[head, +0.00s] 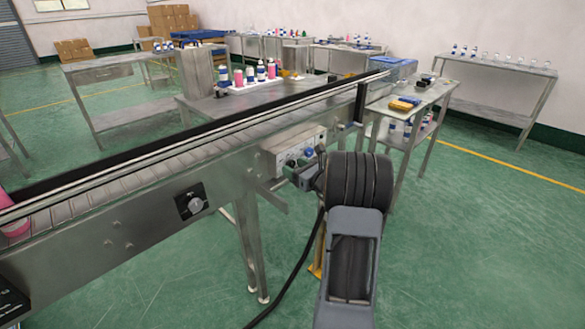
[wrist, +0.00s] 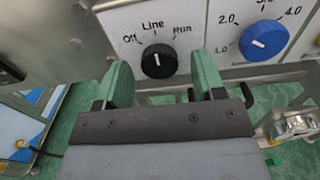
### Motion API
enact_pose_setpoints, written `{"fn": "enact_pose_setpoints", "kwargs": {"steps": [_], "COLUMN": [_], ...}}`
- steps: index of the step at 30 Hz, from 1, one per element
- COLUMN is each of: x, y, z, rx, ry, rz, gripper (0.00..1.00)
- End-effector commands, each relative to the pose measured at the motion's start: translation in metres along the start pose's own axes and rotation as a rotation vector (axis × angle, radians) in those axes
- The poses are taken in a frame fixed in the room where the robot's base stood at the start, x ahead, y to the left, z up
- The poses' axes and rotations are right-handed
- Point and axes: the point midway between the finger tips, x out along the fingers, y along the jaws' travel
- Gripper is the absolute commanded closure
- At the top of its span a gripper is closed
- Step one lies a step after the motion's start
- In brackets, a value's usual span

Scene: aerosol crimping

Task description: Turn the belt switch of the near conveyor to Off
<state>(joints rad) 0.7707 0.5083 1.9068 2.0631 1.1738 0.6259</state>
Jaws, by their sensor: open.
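The black rotary switch (wrist: 158,61) shows in the wrist view on a pale panel (wrist: 190,18) with the labels Off, Line and Run around it. A small pale mark shows on the knob; its exact direction is hard to tell. My gripper (wrist: 163,78) is open, its two green fingers apart, one low on each side of the knob. Nothing is between them and I cannot tell whether they touch the panel. In the head view, my gripper (head: 300,174) is at the control box (head: 288,150) on the side of the near conveyor (head: 130,222); my arm hides part of it.
A blue dial (wrist: 264,40) with numbers is right of the switch. Another black knob plate (head: 190,202) is on the conveyor's side. A metal table (head: 437,95) with yellow items stands behind my arm. Green floor is clear to the right.

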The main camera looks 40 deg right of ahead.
Motion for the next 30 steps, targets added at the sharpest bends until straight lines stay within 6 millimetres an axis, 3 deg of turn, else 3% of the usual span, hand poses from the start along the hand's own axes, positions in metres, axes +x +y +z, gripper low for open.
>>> {"fn": "enact_pose_setpoints", "kwargs": {"steps": [6,15,30], "x": [0.0108,0.0116,0.0113], "y": [0.0003,0.0003,0.0003], "z": [0.0,0.0,0.0001], "rx": [0.0,0.0,-0.001], "ry": [0.001,0.001,0.0], "rz": [0.0,0.0,0.0], "gripper": [0.37,0.38,0.86]}}
